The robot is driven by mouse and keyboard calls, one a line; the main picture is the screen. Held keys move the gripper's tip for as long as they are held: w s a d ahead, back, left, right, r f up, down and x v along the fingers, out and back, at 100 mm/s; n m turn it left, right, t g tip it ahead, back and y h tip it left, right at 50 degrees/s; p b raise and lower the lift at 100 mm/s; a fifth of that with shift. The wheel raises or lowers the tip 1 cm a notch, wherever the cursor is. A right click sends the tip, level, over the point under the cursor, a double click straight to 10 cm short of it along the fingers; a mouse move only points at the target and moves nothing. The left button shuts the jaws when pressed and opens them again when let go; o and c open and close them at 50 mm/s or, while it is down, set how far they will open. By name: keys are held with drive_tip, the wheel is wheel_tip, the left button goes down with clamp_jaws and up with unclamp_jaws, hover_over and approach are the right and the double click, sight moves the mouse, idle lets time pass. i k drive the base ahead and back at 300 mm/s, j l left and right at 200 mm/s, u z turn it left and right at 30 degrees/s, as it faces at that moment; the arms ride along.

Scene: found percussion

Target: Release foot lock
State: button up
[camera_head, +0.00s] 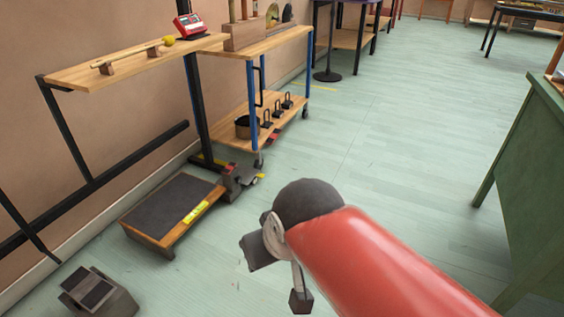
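A grey metal foot pedal (238,182) sits on the floor by the near end of the blue-legged cart. It has yellow and red markings and looks like the foot lock. I cannot tell whether it is pressed or raised. A second grey pedal block (97,293) with a dark tread stands on the floor at the bottom left. My red arm reaches in from the lower right. The dark parts of my gripper (278,275) are at its end, above bare floor and apart from both pedals. Its finger opening is unclear, and I see nothing held.
The cart (284,45) has a lower shelf (290,118) with several dark weights, and casters. A low platform (168,208) with a dark top lies left of the foot lock. A wooden wall shelf (90,72) is above. A green bench (530,170) stands right. The middle floor is clear.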

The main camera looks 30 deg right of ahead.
sight(228, 169)
drive_tip(key=z, duration=0.25)
drive_tip(key=i+j+z, duration=0.1)
drive_tip(key=i, duration=0.35)
drive_tip(key=i+j, duration=0.2)
drive_tip(key=i, duration=0.25)
drive_tip(key=i+j+z, duration=0.15)
drive_tip(key=i, duration=0.25)
drive_tip(key=i+j, duration=0.2)
drive_tip(key=i, duration=0.25)
drive_tip(key=z, duration=0.05)
